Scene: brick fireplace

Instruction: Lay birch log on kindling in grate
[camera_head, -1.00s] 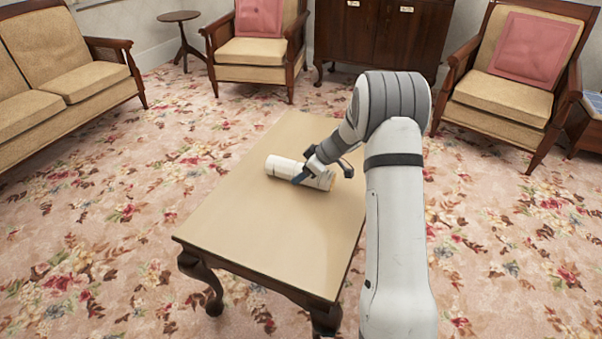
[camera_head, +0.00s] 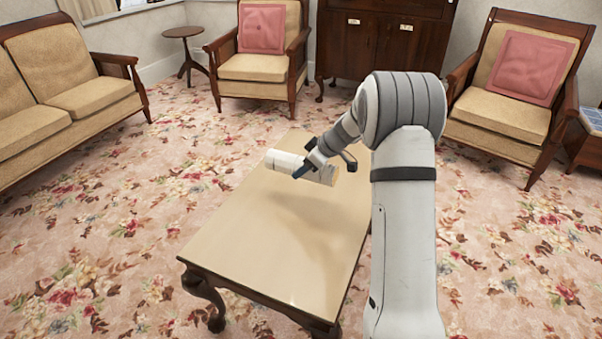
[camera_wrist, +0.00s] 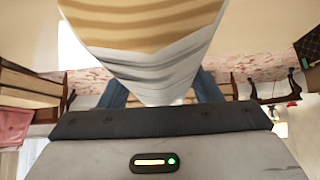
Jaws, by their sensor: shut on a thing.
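The birch log (camera_head: 284,161) is white with dark marks and is held sideways above the far part of the table. My gripper (camera_head: 306,170) is shut on it near its middle, and a shadow lies on the tabletop below. In the wrist view the log (camera_wrist: 145,60) fills the upper middle, with a tan end and pale bark. The gripper's blue fingers (camera_wrist: 160,92) show on either side of it there. No grate or kindling shows in either view.
The wooden table (camera_head: 245,250) has a bare top. An armchair (camera_head: 260,68) and a cabinet (camera_head: 372,45) stand at the back, another armchair (camera_head: 510,108) at the right, a sofa (camera_head: 70,95) at the left. Flowered carpet (camera_head: 100,240) is clear around the table.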

